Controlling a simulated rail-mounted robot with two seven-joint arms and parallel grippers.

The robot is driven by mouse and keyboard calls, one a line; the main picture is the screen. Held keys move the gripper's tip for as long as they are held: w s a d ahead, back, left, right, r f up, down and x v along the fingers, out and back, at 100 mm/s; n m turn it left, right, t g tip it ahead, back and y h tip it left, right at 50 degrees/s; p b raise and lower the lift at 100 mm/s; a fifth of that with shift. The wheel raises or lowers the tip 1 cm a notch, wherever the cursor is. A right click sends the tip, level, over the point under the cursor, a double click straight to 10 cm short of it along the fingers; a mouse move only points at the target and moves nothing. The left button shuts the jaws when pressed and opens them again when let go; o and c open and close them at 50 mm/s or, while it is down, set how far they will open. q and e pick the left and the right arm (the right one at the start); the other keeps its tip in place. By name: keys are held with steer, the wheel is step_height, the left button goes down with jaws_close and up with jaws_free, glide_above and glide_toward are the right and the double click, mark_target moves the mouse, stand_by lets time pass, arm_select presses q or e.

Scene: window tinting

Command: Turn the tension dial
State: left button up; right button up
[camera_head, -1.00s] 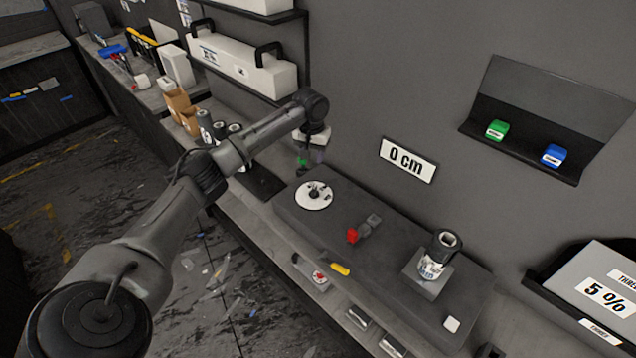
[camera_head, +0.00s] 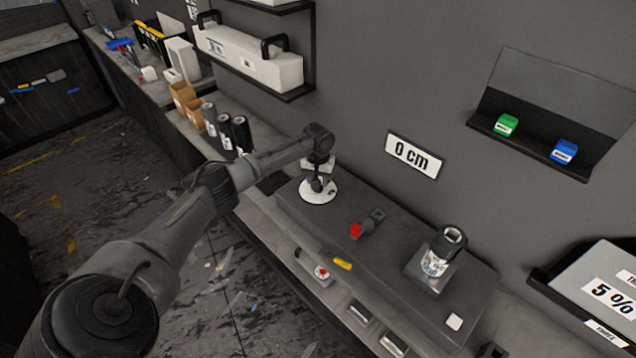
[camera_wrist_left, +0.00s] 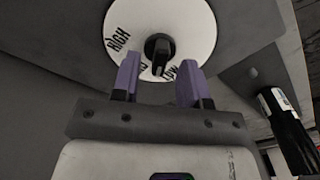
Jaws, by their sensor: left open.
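The tension dial (camera_head: 311,197) is a white disc on the dark machine top in the head view, partly hidden by my left gripper (camera_head: 318,184), which is above it. In the left wrist view the dial's white plate (camera_wrist_left: 193,22) carries the word HIGH on the left and a partly covered LOW on the right. Its black knob (camera_wrist_left: 159,48) is at the middle. My left gripper (camera_wrist_left: 160,82) is open, with its two purple fingers apart and the knob's end showing between and just beyond their tips. I cannot tell whether they touch it. My right gripper is in neither view.
A "0 cm" sign (camera_head: 413,156) hangs on the wall behind. Dark cans (camera_head: 241,134) stand on the bench to the left. A shelf holds green (camera_head: 505,125) and blue (camera_head: 564,152) blocks.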

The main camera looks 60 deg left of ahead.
arm_select(q)
steer(key=shift+f, duration=0.65)
steer(key=shift+c, duration=0.4)
jaws_close()
